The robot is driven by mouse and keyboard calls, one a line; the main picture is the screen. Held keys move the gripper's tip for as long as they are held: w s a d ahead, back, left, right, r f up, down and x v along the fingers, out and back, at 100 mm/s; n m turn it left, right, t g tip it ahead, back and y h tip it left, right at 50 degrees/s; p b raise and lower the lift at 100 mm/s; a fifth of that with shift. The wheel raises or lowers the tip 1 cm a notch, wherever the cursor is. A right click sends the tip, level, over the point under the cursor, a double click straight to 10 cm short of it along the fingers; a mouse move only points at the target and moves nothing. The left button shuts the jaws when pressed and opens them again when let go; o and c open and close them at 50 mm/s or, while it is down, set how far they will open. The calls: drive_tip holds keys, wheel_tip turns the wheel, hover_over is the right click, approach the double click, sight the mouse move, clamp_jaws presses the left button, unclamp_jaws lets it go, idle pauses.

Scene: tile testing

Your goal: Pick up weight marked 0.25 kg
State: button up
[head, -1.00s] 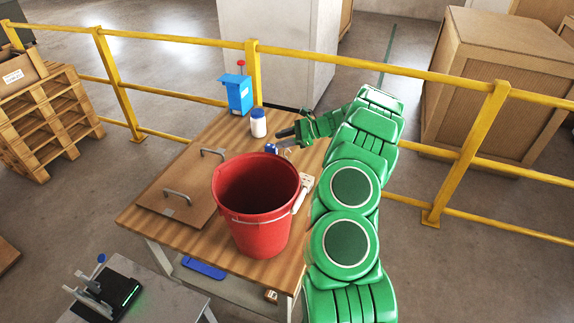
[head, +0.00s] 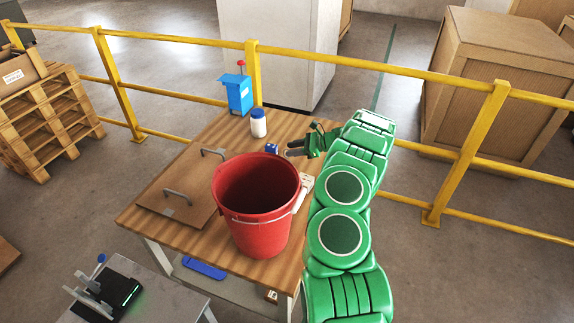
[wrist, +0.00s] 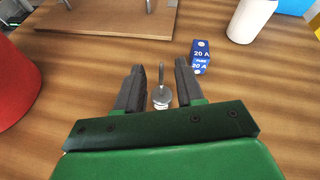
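A small silvery weight (wrist: 161,97) with a round base and a thin upright stem shows in the wrist view. It lies in the gap between the two fingers of my gripper (wrist: 160,84), with space visible on both sides. My gripper is open and not closed on it. No marking on the weight is readable. In the head view my gripper (head: 290,148) is low over the far right part of the table, and I cannot make out the weight there.
A blue box marked 20 A (wrist: 200,58) stands just beyond the right finger. A red bucket (head: 258,225) occupies the table's front. A white bottle (head: 258,124), a blue device (head: 236,95) and a brown board with handles (head: 170,202) are also on the wooden table (head: 205,140).

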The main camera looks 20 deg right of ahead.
drive_tip(key=x, duration=0.4)
clamp_jaws()
idle(1.4)
